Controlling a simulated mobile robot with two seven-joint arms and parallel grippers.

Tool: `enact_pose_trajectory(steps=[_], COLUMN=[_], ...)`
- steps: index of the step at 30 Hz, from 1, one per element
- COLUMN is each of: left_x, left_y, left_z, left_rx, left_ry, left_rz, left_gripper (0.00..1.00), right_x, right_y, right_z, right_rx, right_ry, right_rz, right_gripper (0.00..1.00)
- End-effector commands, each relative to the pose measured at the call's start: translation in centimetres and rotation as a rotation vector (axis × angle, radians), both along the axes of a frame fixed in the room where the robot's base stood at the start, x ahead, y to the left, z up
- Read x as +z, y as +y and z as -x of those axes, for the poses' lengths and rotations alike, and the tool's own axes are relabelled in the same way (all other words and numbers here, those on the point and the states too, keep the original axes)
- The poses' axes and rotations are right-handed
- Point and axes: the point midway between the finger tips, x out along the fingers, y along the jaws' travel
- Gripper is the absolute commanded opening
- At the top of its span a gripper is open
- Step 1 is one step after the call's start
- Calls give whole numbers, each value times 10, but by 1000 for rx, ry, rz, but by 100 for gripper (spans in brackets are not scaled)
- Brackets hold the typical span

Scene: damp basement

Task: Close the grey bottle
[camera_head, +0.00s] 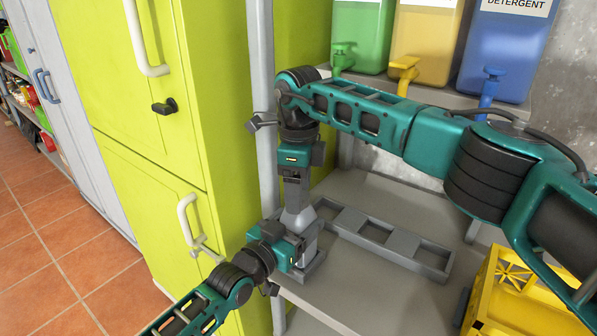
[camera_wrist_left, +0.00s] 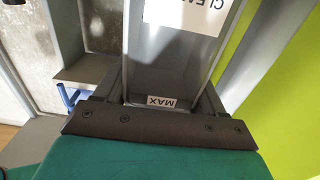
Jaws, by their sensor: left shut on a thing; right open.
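The grey bottle (camera_head: 306,234) stands upright at the near left end of the grey rack on the shelf. In the left wrist view its grey body (camera_wrist_left: 168,70) fills the middle, with a white label and a "MAX" mark. My left gripper (camera_head: 299,248) is shut on the bottle's body from the left. My right gripper (camera_head: 297,184) points down directly over the bottle's top and is open. The bottle's mouth and any cap are hidden or too small to make out, so I cannot tell whether the right fingers touch it.
The grey rack (camera_head: 394,246) with open square compartments runs to the right. Green (camera_head: 361,37), yellow (camera_head: 425,45) and blue (camera_head: 505,52) dispensers stand behind. A yellow crate (camera_head: 499,284) is at lower right. A grey post (camera_head: 262,60) and lime cabinet (camera_head: 150,110) border the left. The front shelf (camera_head: 375,300) is clear.

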Motion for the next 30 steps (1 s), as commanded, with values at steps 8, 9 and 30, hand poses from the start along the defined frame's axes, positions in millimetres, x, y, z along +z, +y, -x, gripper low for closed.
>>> enact_pose_trajectory(steps=[8, 9, 30], left_x=[0, 0, 0], left_y=[0, 0, 0], left_z=[0, 0, 0], left_rx=[0, 0, 0], left_ry=[1, 1, 1], left_rz=[-1, -1, -1], left_gripper=[0, 0, 0], right_x=[-6, -6, -5], right_y=[0, 0, 0], right_z=[0, 0, 0], right_rx=[0, 0, 0], right_ry=[-1, -1, -1], right_rz=[0, 0, 0], right_gripper=[70, 70, 9])
